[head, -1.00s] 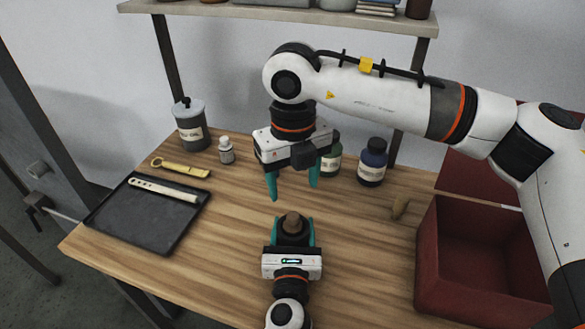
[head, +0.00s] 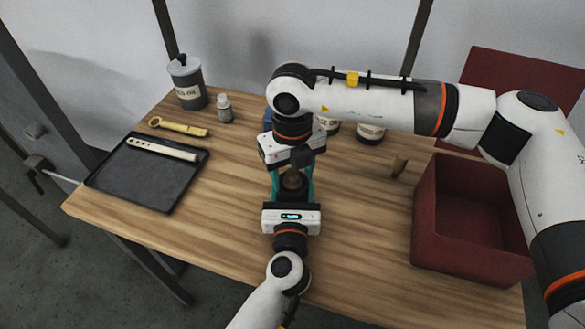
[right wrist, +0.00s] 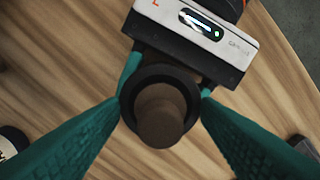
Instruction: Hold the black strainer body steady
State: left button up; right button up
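The black strainer body (head: 293,194) stands upright above the middle of the wooden table, with a round brown piece (head: 292,179) in its open top. In the right wrist view the body is a black ring (right wrist: 160,73) around the brown piece (right wrist: 160,115). My left gripper (head: 292,198) is shut on the body from the near side, a teal finger on each side of it. My right gripper (right wrist: 163,104) is open directly above, its fingers spread on either side of the body. I cannot tell whether they touch it.
A black tray (head: 140,185) with a pale strip (head: 162,149) lies left, a yellow tool (head: 178,127) behind it. A grey jar (head: 188,84) and small bottle (head: 225,108) stand at the back.

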jog(key=c, duration=1)
jog(key=shift+r, duration=4.05)
pick_arm(q)
jog(key=o, duration=1.2)
pick_arm(e)
notch_tip(320, 180, up, 3)
jog(key=shift+f, duration=0.1)
pick_arm(q)
jog(key=s, duration=1.2)
jog(key=shift+a, duration=0.2)
